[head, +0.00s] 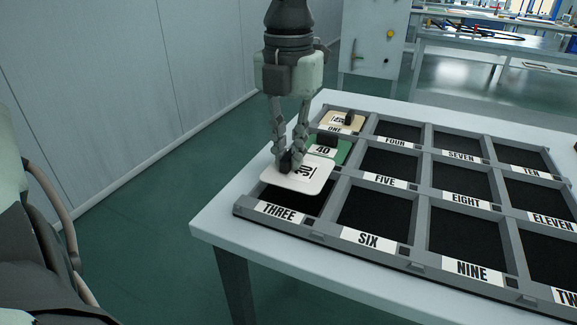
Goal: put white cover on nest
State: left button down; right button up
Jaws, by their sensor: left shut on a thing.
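A white cover (310,184) with a black printed label hangs from my left gripper (286,158). The gripper's fingers are shut on the dark knob on top of the cover. The cover is roughly level and overlaps nest THREE (283,212) in the picture, hiding much of its black floor. The cover looks raised above the nest, but the exact gap is hard to tell. My right gripper is not in view.
The grey panel fixture (338,236) lies on a pale table (226,214). A tan cover (331,118) sits in nest ONE and a green cover (343,152) in the nest behind THREE. Nests FOUR (395,132), FIVE (388,167) and SIX (375,212) are empty.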

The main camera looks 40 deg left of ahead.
aim_at(289, 170)
pick_arm(q)
notch_tip(289, 170, down, 4)
jog(key=shift+s+r, duration=0.1)
jog(key=shift+r, duration=0.1)
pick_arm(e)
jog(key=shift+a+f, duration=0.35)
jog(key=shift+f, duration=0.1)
pick_arm(q)
jog(key=shift+f, duration=0.15)
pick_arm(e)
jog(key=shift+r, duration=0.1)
pick_arm(q)
jog(key=shift+f, duration=0.1)
jog(key=c, duration=1.9)
grip_release()
jog(key=o, duration=0.4)
jog(key=shift+c, duration=0.2)
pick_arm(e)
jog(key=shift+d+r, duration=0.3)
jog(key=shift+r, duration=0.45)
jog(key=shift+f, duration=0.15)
